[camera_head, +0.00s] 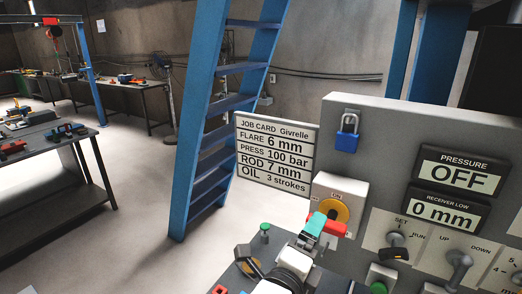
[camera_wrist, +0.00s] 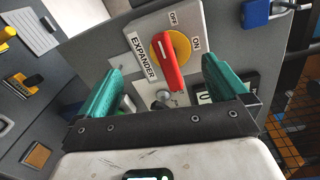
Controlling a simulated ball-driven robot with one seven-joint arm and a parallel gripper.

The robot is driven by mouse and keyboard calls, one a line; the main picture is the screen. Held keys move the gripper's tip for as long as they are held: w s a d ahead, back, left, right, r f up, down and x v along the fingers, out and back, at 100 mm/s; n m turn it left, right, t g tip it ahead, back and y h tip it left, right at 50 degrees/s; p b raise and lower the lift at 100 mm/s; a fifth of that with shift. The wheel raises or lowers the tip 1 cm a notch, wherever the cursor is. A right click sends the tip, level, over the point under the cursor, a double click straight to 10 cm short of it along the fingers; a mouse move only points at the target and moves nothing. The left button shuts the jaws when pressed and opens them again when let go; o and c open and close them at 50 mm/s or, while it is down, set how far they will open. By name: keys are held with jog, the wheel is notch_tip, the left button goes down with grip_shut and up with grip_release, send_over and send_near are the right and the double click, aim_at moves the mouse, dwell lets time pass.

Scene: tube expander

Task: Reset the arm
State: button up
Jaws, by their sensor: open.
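My gripper (camera_head: 318,224) has teal fingers and is at the lower middle of the head view, in front of the expander switch (camera_head: 349,188). In the wrist view my gripper (camera_wrist: 163,88) is open and empty. Its fingers appear on either side of the switch's red handle (camera_wrist: 169,65), with space between. The handle sits on a yellow disc on a plate marked EXPANDER, OFF and ON. Whether the fingertips reach as deep as the handle is unclear.
A blue padlock (camera_head: 347,139) hangs on the grey panel. Displays read pressure OFF (camera_head: 460,177) and receiver low 0 mm (camera_head: 447,212). A job card (camera_head: 276,157) stands left of the panel. A blue ladder (camera_head: 207,110) rises behind. A workbench (camera_head: 40,138) stands left, with open floor between.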

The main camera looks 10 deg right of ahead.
jog(key=s+a+f+m+g+y+b, duration=0.1)
jog(key=s+a+f+m+g+y, duration=0.35)
jog(key=m, duration=0.65)
jog(key=s+d+f+m+g+y+b, duration=0.1)
jog(key=s+d+f+m+g+y, duration=0.2)
jog(key=f+m, duration=0.55)
jog(key=s+d+f+m+g+y+b, duration=0.1)
jog(key=s+f+m+g+y, duration=0.1)
jog(key=s+f+m, duration=0.55)
jog(key=s+d+f+m+g, duration=0.1)
jog(key=s+d+f+m, duration=0.5)
jog(key=s+m, duration=0.3)
jog(key=s+d+f+m+g+b, duration=0.1)
jog(key=s+d+f+m+g, duration=0.1)
jog(key=s+d+f+m, duration=0.4)
jog(key=s+d+m, duration=0.2)
jog(key=s+m, duration=0.1)
jog(key=shift+s+d+m, duration=0.15)
jog(key=shift+d+m, duration=0.05)
jog(key=shift+m, duration=0.2)
